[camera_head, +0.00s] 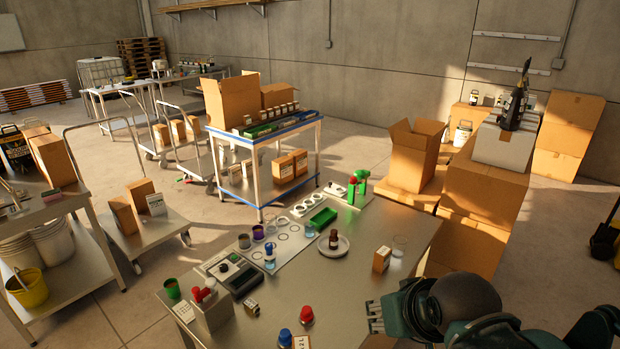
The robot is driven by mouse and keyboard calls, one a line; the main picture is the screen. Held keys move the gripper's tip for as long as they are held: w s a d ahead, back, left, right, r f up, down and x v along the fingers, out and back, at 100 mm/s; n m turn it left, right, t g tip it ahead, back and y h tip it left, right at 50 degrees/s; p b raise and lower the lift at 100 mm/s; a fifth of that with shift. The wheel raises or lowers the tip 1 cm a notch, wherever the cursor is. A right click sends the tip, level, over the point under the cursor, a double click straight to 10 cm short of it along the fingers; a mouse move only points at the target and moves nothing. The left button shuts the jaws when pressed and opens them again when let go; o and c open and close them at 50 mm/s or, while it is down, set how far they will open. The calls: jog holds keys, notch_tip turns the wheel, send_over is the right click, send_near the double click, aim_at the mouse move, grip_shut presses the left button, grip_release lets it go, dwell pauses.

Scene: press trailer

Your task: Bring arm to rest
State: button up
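My gripper (376,316) shows at the bottom right, at the end of my dark teal arm. It is over or beside the front right part of the grey metal table (345,275). Its fingers point left, and nothing can be made out between them. The view is too small to tell how far they are apart. Part of my arm runs out of the frame at the lower right.
The table holds a small carton (381,260), a dish with a brown bottle (334,239), a red-capped jar (306,315), a blue-capped jar (285,338) and a scale (237,273). Stacked cardboard boxes (485,195) stand behind its right side.

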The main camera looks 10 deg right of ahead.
jog(key=shift+f+b, duration=2.4)
jog(key=shift+f, duration=0.35)
